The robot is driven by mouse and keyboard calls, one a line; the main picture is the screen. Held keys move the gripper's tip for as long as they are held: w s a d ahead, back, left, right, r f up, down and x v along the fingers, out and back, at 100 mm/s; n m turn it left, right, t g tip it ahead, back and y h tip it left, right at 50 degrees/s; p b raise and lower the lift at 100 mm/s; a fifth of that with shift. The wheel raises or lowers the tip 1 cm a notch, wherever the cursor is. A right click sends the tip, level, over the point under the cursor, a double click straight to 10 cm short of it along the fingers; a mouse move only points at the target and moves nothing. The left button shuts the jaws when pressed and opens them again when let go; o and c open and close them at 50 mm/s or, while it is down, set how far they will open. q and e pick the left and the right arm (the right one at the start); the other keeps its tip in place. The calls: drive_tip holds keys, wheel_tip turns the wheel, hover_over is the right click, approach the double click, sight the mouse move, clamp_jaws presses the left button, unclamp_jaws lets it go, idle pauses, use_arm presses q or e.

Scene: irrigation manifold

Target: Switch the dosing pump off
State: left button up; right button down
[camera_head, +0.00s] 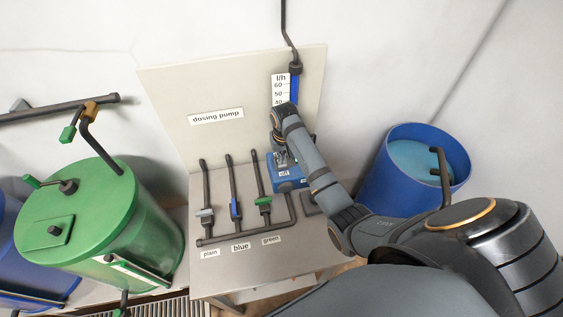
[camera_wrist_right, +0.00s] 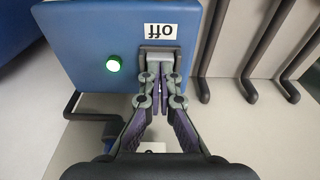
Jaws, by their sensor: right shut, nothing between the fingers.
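The dosing pump is a blue box (camera_head: 287,186) on the bench below the "dosing pump" sign (camera_head: 216,116). In the right wrist view its blue face (camera_wrist_right: 80,40) carries a lit green lamp (camera_wrist_right: 113,63) and a white "off" label (camera_wrist_right: 160,31), upside down in this view. My right gripper (camera_wrist_right: 161,70) is shut and empty, its fingertips at a dark-framed switch (camera_wrist_right: 160,52) beside the label. The fingertips hide most of the switch, so its position and any contact cannot be told. In the head view the right gripper (camera_head: 282,158) is over the pump. My left gripper is not in view.
Left of the pump stand three pipes with a grey valve (camera_head: 205,214), a blue valve (camera_head: 236,209) and a green valve (camera_head: 263,201). A gauge (camera_head: 281,90) rises behind. A green tank (camera_head: 80,210) stands left, a blue barrel (camera_head: 412,165) right.

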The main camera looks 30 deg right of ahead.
drive_tip(key=shift+f, duration=0.25)
drive_tip(key=shift+r+p, duration=0.8)
drive_tip(key=shift+r, duration=2.7)
